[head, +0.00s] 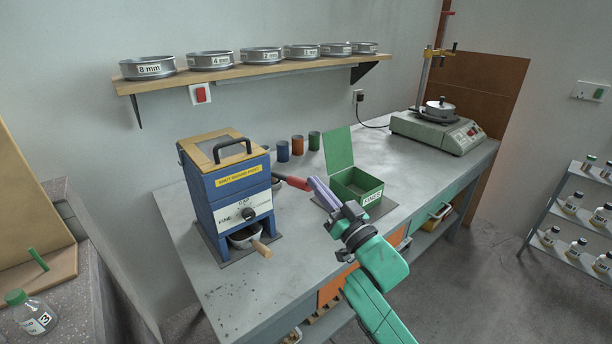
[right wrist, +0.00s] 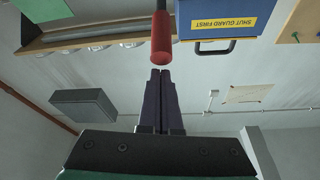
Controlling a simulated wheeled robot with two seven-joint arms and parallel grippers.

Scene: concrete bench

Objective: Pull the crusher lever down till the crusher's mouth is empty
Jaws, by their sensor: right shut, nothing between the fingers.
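The blue crusher (head: 228,200) stands on the bench at the left, with a "SHUT GUARD FIRST" label and a gap dial on its front. Its wood-framed guard (head: 212,148) lies flat over the top; I cannot tell what is in the mouth below. The crusher lever (head: 292,183) sticks out from the right side, roughly level, with a red grip. My right gripper (head: 314,183) is shut and empty, its purple fingertips close to the end of the red grip. In the right wrist view the red grip (right wrist: 161,45) sits just beyond the fingertips (right wrist: 160,72); contact is unclear. My left gripper is not in view.
A pan with a wooden handle (head: 262,249) sits under the crusher. Several coloured cups (head: 298,145) stand behind. A green-grey machine (head: 436,132) is at the far end.

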